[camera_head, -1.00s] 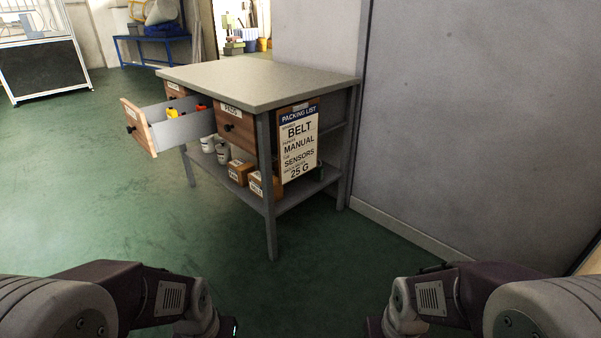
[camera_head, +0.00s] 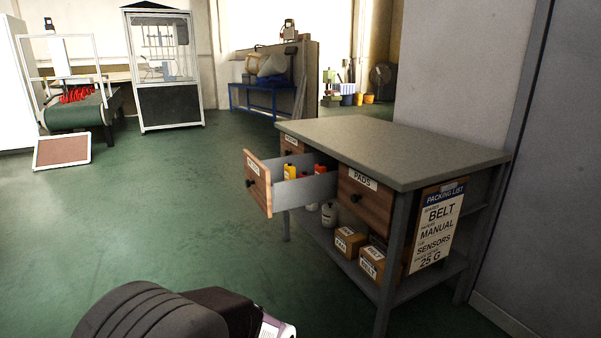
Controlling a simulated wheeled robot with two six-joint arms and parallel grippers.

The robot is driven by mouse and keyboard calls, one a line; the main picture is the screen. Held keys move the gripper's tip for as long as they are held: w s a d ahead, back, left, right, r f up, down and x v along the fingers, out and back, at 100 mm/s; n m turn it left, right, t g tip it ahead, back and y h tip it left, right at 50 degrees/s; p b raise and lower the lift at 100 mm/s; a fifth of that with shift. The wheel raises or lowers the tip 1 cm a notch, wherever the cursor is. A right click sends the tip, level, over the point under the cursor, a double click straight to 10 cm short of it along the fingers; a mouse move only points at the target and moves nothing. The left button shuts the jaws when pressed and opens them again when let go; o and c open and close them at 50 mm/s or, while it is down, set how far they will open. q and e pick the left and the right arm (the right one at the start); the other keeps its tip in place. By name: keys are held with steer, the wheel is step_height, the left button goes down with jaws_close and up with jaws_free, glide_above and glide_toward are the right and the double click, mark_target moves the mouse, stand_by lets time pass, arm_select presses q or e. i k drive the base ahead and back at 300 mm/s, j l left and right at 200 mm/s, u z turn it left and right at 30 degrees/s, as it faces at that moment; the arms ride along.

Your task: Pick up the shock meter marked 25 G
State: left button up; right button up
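No shock meter can be made out in this view. A packing list sign (camera_head: 435,229) on the side of the workbench (camera_head: 397,152) reads belt, manual, sensors and 25 G. An open drawer (camera_head: 306,188) of the bench holds yellow and red items (camera_head: 291,171), too small to identify. A closed drawer (camera_head: 364,197) beside it is labelled PADS. Small labelled boxes (camera_head: 372,262) and pale containers (camera_head: 329,214) stand on the lower shelf. Part of one of my arms shows at the bottom; neither gripper's fingers are visible.
Green floor (camera_head: 190,215) is clear left of the bench. A grey wall (camera_head: 533,190) stands close on the right. A glass-topped cabinet (camera_head: 166,70), a green conveyor (camera_head: 80,112), a leaning framed board (camera_head: 62,151) and a blue stand (camera_head: 270,98) are farther back.

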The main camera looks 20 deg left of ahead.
mark_target(290, 174)
steer(key=i+j, duration=0.15)
steer(key=j, duration=0.25)
steer(key=i+j+z, duration=0.1)
steer(key=j, duration=0.3)
steer(key=i+j, duration=0.25)
steer(key=j, duration=0.15)
steer(key=i+j+z, duration=0.1)
steer(key=j, duration=0.3)
steer(key=i+j, duration=0.2)
steer(key=j, duration=0.25)
steer(key=i+j+z, duration=0.1)
steer(key=j, duration=0.3)
steer(key=i+j, duration=0.2)
steer(key=j, duration=0.25)
steer(key=l+z, duration=0.05)
